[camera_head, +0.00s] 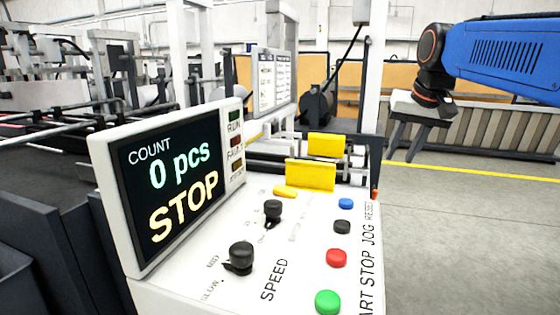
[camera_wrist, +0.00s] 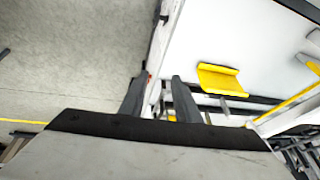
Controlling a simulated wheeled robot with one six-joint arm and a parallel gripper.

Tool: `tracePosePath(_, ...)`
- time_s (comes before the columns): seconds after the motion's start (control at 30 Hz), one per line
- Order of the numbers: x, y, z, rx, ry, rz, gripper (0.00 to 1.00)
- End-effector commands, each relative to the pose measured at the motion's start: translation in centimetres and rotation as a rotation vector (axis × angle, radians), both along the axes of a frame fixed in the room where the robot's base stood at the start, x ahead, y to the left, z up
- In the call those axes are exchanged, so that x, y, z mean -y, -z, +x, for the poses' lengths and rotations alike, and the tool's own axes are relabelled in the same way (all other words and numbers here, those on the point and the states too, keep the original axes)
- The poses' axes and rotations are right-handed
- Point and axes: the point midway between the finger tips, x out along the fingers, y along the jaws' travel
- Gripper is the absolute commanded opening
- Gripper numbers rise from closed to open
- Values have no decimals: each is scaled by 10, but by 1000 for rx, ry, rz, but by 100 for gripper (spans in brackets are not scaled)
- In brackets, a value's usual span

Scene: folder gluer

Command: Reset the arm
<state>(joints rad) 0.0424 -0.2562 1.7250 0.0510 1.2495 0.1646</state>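My blue arm (camera_head: 505,58) reaches in from the right in the head view. My gripper (camera_head: 400,148) hangs at its end, pointing down, to the right of the control panel and apart from it. In the wrist view my gripper (camera_wrist: 158,88) has its two dark fingers spread apart. No held object shows between them; parts of the machine show behind the gap. The control panel (camera_head: 200,296) carries blue, black, red and green buttons and two black knobs.
The display (camera_head: 180,180) reads COUNT 0 pcs and STOP. Yellow guards (camera_head: 311,175) stand behind the panel; a yellow piece (camera_wrist: 218,80) also shows in the wrist view. Machine frames fill the left. Open grey floor (camera_head: 475,235) lies to the right.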

Motion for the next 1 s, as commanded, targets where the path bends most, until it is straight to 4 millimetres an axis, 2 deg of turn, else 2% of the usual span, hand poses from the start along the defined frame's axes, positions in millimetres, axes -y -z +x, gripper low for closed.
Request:
tracePosePath(0.03, -2, 13, -20, -1, -10, -7, 29)
tracePosePath(0.37, -7, 108, -128, -2, -86, -56, 29)
tracePosePath(0.6, -9, 192, -204, -5, -141, -89, 29)
tracePosePath(0.8, -9, 248, -247, -7, -177, -112, 29)
tracePosePath(1.0, -9, 269, -262, -7, -191, -119, 29)
